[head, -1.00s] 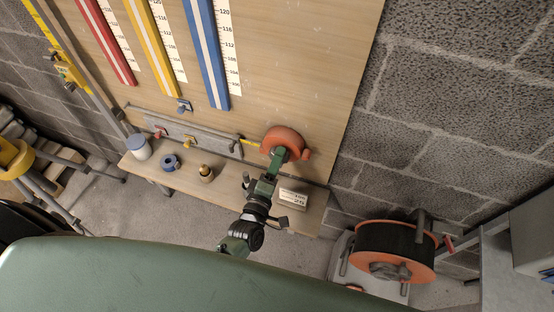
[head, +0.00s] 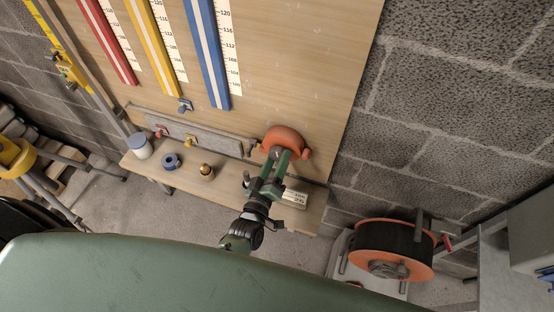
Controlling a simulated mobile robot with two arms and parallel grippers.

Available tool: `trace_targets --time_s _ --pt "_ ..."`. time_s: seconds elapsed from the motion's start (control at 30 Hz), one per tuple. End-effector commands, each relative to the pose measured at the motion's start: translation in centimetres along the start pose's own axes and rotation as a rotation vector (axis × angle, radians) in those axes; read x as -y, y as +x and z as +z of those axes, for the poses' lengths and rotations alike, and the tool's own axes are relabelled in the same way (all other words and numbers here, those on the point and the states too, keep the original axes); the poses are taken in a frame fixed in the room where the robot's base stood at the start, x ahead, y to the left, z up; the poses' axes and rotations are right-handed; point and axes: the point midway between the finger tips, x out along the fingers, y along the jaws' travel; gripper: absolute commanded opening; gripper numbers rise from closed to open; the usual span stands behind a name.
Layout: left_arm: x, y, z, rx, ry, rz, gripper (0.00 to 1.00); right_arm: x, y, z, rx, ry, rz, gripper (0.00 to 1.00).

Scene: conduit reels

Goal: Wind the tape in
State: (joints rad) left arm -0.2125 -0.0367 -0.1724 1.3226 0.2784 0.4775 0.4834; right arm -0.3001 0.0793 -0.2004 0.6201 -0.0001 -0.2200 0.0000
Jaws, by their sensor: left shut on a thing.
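The orange tape case (head: 285,139) sits against the lower part of the wooden board, above the bench shelf. A small orange knob shows on its right side. A short bit of yellow tape (head: 257,144) shows at the case's left side, near the end of a grey rail. My left gripper (head: 278,158) reaches up to the front underside of the case and is shut on it; its green fingers hide which part they grip. My right gripper is not in view.
The shelf (head: 231,197) holds a white pot (head: 139,146), a blue ring (head: 171,161), a brass piece (head: 206,172) and a labelled box (head: 294,198). Red, yellow and blue strips run up the board. A large orange cable reel (head: 394,250) stands at the lower right.

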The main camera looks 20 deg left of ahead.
Motion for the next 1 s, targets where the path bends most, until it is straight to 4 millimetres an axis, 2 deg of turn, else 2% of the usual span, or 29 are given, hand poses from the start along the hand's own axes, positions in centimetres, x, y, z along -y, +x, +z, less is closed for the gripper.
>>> trace_targets --time_s 0.4,0.43,0.5,0.83,1.0 --pt "0.1 -0.1 0.2 0.004 0.007 -0.003 0.13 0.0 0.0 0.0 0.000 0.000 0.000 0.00" --pt "0.1 -0.1 0.2 0.004 0.006 -0.003 0.56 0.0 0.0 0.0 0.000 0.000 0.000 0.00" --pt "0.1 -0.1 0.2 0.004 0.006 -0.003 0.75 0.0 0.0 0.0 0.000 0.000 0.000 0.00" --pt "0.1 -0.2 0.1 0.002 0.006 -0.001 0.75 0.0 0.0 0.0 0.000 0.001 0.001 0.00" --pt "0.2 -2.1 0.2 0.004 0.006 -0.003 0.75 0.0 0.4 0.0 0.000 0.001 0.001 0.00"
